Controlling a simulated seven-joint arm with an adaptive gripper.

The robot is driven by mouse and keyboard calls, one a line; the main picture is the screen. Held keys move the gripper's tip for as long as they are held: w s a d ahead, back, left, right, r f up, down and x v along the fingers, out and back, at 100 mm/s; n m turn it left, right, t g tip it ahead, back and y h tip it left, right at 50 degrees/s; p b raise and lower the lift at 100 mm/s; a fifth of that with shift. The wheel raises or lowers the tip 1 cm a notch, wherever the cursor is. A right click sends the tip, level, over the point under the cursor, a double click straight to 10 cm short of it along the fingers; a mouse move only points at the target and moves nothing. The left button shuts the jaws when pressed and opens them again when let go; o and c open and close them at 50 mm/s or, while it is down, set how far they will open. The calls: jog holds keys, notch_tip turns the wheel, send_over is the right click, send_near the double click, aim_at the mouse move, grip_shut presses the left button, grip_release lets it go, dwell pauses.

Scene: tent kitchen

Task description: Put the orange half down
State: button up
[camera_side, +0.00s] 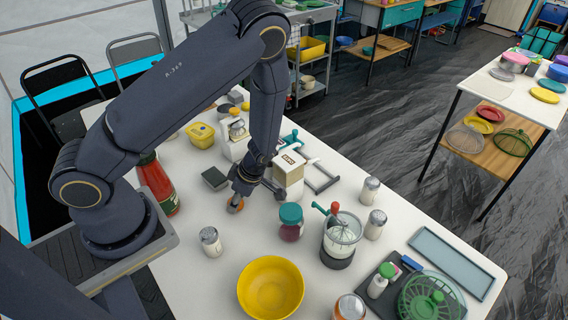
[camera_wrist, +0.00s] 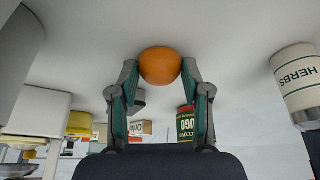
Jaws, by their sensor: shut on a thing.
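The orange half (camera_side: 235,206) is in the side view at or just above the white tabletop, under my gripper (camera_side: 243,193). In the wrist view the orange half (camera_wrist: 160,65) sits between the two fingertips of my gripper (camera_wrist: 160,77), with the pale table surface behind it. Both fingers press on its sides, so the gripper is shut on it. Its cut face is not clearly visible. I cannot tell whether it touches the table.
A shaker (camera_side: 210,241) stands in front of the gripper, and a red bottle (camera_side: 158,184) to the left. A dark box (camera_side: 215,178) lies close behind. A green-lidded jar (camera_side: 290,222) and a white box (camera_side: 288,174) are to the right. Some tabletop around the orange is bare.

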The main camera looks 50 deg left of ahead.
jog(key=o, duration=1.1)
jog(key=shift+f, duration=0.1)
jog(key=shift+c, duration=0.2)
jog(key=w+d+r+m+t+h, duration=0.1)
jog(key=d+r+m, duration=0.2)
jog(key=r, duration=0.7)
jog(key=w+d+r+m+t+h, duration=0.1)
jog(key=d+r+m+h, duration=0.15)
jog(key=r, duration=0.75)
jog(key=s+r+m+t, duration=0.3)
jog(key=s+r+m, duration=0.1)
jog(key=r+m, duration=0.4)
jog(key=s+r+m+t, duration=0.3)
jog(key=r+m, duration=0.4)
jog(key=m, duration=0.4)
jog(key=shift+s+d+r, duration=0.2)
jog(key=shift+s+r, duration=0.15)
jog(key=shift+s, duration=0.4)
